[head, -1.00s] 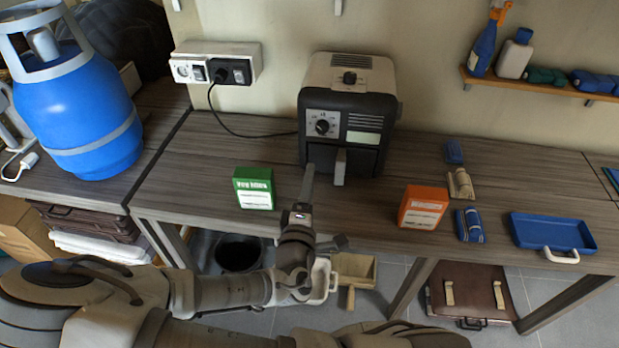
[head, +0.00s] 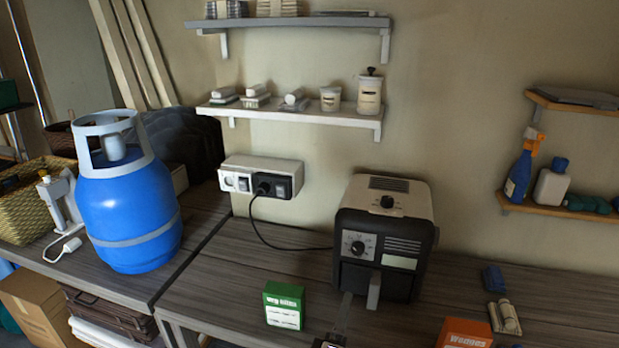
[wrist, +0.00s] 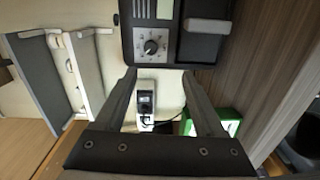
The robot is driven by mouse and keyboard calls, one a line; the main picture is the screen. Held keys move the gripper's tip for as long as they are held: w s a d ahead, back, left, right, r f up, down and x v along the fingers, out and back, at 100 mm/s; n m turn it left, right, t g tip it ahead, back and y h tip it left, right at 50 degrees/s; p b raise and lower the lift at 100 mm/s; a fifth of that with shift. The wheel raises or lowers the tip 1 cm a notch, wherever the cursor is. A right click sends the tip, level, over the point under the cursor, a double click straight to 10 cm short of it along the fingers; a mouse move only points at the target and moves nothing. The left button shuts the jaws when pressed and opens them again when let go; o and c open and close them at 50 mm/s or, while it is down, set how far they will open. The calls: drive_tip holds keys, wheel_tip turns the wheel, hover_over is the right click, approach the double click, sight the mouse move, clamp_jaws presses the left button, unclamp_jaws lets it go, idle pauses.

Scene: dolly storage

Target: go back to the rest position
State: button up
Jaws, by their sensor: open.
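My gripper (wrist: 160,95) is open in the wrist view, with its two fingers apart and nothing between them. In the head view part of my gripper (head: 338,318) shows at the bottom, in front of the black and beige appliance (head: 383,240). The appliance's dial and handle also show at the top of the wrist view (wrist: 150,46). Most of my arm is below the edge of the head view.
A green box (head: 284,304) stands left of my gripper and an orange box (head: 464,333) to the right. A blue gas cylinder (head: 128,215) stands on the left bench. A power outlet (head: 262,178) and shelves (head: 290,115) are on the wall.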

wheel_tip(320, 180, down, 5)
drive_tip(key=s+m+g+y+p, duration=0.1)
drive_tip(key=s+m+g+y, duration=0.1)
drive_tip(key=m+g, duration=0.5)
drive_tip(key=s+a+r+m+g+y+p, duration=0.1)
drive_tip(key=s+r+m+g+y+p, duration=0.15)
drive_tip(key=r, duration=0.85)
drive_tip(key=s+a+r+m+g+y+p, duration=0.1)
drive_tip(key=s+a+r+m+g+y, duration=0.2)
drive_tip(key=r, duration=0.8)
drive_tip(key=s+d+r+t+h, duration=0.1)
drive_tip(key=s+d+r, duration=0.8)
drive_tip(key=s, duration=0.1)
drive_tip(key=shift+s+r+m+p, duration=0.2)
drive_tip(key=shift+s+m+p, duration=0.1)
drive_tip(key=shift+m+p, duration=0.15)
drive_tip(key=shift+d+t+h, duration=0.1)
drive_tip(key=shift+t+h, duration=0.15)
